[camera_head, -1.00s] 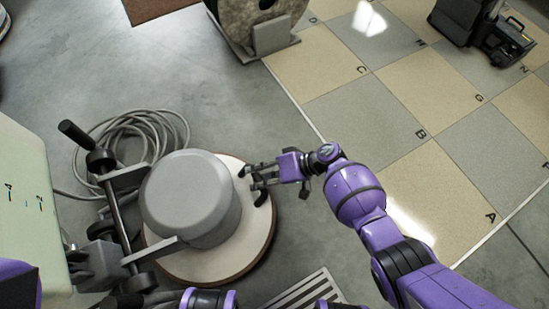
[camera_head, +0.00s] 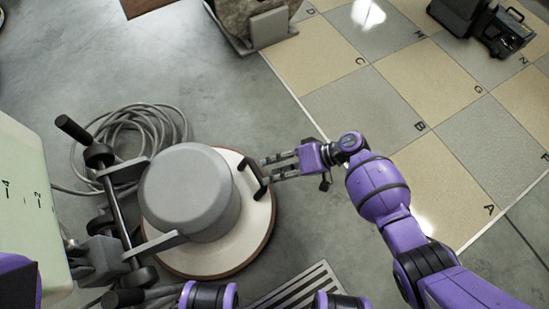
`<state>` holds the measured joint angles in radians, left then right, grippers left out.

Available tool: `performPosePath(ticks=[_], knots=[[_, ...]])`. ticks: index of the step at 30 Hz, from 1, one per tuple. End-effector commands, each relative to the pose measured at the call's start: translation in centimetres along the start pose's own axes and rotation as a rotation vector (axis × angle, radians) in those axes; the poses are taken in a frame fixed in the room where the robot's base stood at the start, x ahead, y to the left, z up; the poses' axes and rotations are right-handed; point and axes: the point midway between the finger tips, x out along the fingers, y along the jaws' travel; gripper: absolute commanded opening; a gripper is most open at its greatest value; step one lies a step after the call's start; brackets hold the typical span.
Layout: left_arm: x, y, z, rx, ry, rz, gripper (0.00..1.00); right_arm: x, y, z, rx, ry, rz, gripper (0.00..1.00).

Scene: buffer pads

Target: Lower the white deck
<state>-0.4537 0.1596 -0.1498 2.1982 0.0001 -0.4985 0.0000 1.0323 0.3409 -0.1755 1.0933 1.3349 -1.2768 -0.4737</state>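The white deck (camera_head: 258,215) is a round plate with a brown rim at the left of centre in the head view. It appears to lie flat near the floor around a grey motor housing (camera_head: 187,190). A black handle (camera_head: 254,178) stands on the deck's right side. My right gripper (camera_head: 266,168) is at the handle's right, fingers pointing left. Its two fingers are apart with nothing visible between them, and their tips are close to the handle; whether they touch it I cannot tell. My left gripper is out of view.
A handle shaft with wheels (camera_head: 112,200) and a coiled grey cable (camera_head: 135,125) are on the left. A pale panel (camera_head: 30,205) stands at the left edge. A floor grate (camera_head: 300,293) is at the bottom. Lettered tiles (camera_head: 350,110) on the right are mostly open.

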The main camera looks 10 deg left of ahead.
Motion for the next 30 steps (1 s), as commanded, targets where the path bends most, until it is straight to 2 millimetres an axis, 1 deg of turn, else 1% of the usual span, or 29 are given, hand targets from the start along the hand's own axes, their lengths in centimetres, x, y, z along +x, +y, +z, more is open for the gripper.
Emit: performPosePath(ticks=[1, 3, 6, 10, 15, 30], knots=[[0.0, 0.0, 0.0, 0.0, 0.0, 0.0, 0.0, -1.2, 0.1, 0.1, 0.0, 0.0, 0.003, 0.37], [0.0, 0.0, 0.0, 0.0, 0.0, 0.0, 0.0, -2.5, 0.2, 0.1, 0.0, 0.0, 0.004, 0.37], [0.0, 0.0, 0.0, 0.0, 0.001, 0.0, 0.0, -4.0, 0.1, 0.1, 0.001, -0.002, 0.003, 0.37], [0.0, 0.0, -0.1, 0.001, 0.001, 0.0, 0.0, -5.2, 0.1, 0.2, 0.003, -0.002, 0.002, 0.37], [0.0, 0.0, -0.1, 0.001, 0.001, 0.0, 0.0, -5.7, 0.1, 0.2, 0.002, -0.002, 0.001, 0.37], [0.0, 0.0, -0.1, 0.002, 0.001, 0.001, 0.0, -5.6, 0.1, 0.2, 0.002, -0.002, 0.002, 0.37]])
